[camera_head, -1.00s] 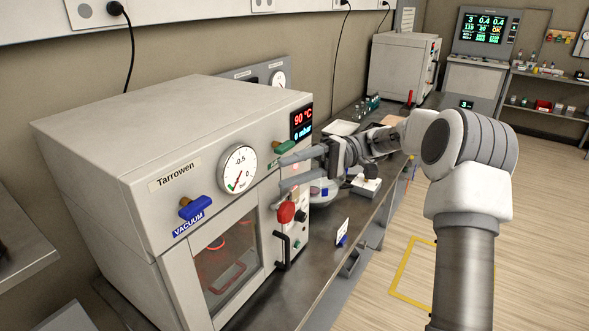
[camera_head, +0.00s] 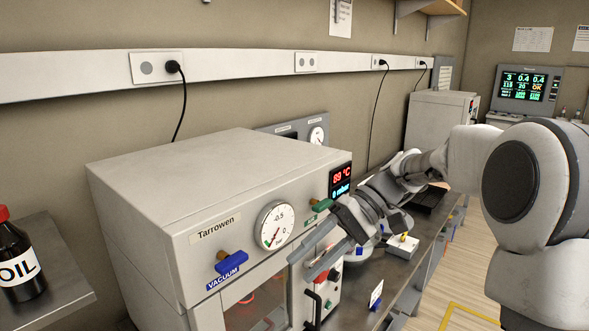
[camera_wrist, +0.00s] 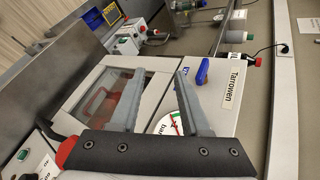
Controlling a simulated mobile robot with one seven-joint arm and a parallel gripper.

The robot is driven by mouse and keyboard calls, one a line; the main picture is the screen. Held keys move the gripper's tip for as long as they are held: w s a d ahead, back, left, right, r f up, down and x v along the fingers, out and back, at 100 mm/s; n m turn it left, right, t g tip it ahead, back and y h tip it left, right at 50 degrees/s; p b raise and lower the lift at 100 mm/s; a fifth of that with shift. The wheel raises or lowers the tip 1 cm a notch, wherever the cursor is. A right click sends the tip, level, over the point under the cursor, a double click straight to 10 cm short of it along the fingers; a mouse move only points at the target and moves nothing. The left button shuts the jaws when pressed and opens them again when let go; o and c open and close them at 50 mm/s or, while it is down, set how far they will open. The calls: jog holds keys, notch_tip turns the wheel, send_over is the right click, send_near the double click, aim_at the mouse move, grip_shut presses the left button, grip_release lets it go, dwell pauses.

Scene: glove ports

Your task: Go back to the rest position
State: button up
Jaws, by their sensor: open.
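My gripper (camera_head: 300,269) is open and empty, in front of the right side of the grey Tarrowen vacuum oven (camera_head: 165,185). The blue vacuum handle (camera_wrist: 202,70) is just beyond one finger. The gauge shows partly behind the fingers. Whether a finger touches the oven cannot be told.
The metal bench (camera_head: 408,268) carries a small box (camera_head: 402,246) and a white sign card (camera_head: 376,293) right of the oven. A black oil bottle (camera_head: 20,262) stands on a side shelf at the left. A second grey cabinet (camera_head: 438,120) stands farther back. Open floor lies at the right.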

jog(key=s+d+f+m+t+h, duration=0.2)
jog(key=s+d+t+h, duration=0.8)
jog(key=s, duration=0.6)
jog(key=shift+d+f+m+t, duration=0.2)
jog(key=shift+d+m+t, duration=0.15)
jog(key=shift+d, duration=0.2)
